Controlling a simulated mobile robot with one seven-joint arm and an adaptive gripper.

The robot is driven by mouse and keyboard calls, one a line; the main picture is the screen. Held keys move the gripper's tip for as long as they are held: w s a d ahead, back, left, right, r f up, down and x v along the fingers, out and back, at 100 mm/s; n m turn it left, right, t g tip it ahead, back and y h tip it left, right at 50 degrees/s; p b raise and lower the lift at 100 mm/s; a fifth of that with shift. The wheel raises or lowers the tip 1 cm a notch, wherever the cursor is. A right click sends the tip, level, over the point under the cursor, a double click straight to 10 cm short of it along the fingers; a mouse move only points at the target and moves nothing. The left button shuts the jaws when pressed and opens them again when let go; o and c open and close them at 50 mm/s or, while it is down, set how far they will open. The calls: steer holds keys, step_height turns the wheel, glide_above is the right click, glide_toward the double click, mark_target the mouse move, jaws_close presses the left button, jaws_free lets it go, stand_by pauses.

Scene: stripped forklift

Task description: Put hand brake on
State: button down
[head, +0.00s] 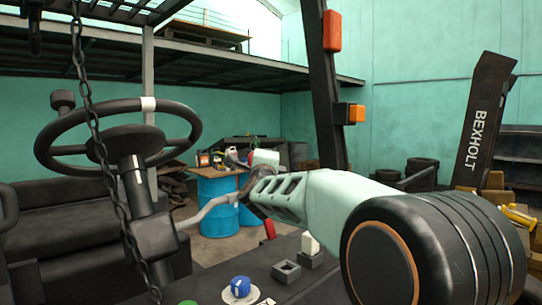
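A bent grey metal lever (205,211), which looks like the hand brake, runs from beside the steering column up and right to the front of my gripper (258,176). My gripper is at the end of my pale, slotted arm, pointing left and away. The lever's upper end meets or passes behind the fingers, so I cannot tell whether they grip it. The fingers are small and partly hidden by the wrist, and their opening is unclear.
The black steering wheel (62,150) is on the left, with a hanging chain (84,85) in front of it. A panel below carries a blue knob (240,286) and a green button (188,303). A dark post (322,85) rises behind my arm.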

steer(key=shift+w+a+f+p, duration=0.2)
steer(key=shift+w+a+p, duration=0.2)
steer(key=shift+w+a, duration=0.8)
steer(key=shift+a, duration=0.2)
